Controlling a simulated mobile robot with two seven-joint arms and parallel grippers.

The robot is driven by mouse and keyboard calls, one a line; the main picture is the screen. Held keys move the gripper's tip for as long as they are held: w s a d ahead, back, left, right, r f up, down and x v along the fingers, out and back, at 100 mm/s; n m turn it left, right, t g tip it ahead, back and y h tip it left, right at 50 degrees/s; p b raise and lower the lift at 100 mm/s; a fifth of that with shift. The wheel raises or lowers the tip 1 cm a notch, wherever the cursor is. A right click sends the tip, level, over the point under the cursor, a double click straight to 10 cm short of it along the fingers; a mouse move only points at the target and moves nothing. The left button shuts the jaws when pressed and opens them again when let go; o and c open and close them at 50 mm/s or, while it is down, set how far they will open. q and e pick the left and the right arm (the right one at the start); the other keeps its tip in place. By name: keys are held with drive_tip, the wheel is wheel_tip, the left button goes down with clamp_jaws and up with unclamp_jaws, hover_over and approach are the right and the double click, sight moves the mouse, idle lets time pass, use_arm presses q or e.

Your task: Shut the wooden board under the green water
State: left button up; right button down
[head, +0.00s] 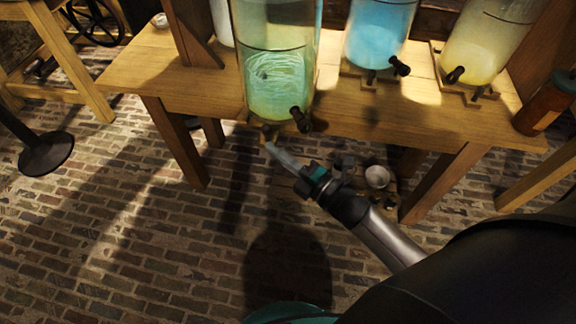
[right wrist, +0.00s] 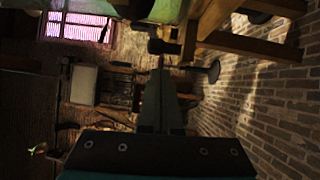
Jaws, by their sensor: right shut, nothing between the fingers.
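A tall glass jar of green water (head: 278,85) stands at the front edge of the wooden table, with a dark tap (head: 300,119) low on its right. Only a small part of the wooden board (head: 243,117) under it shows at the jar's foot. My right gripper (head: 271,149) is shut and empty, its tip just below the table's front edge under the green jar. Whether it touches the board cannot be told. In the right wrist view its narrow shut fingers (right wrist: 161,95) point up at a dark fitting. My left gripper is not in view.
A jar of blue water (head: 380,35) and a jar of yellow water (head: 485,45) stand to the right on the table (head: 170,78). A brown bottle (head: 545,105) stands at the right end. A small bowl (head: 377,177) lies below. The brick floor in front is mostly clear.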

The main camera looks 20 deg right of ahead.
sight(284, 120)
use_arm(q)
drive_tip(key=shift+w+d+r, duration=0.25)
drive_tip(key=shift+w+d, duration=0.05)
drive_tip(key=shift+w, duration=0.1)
use_arm(e)
drive_tip(key=shift+w+d, duration=0.35)
drive_tip(key=shift+w, duration=0.5)
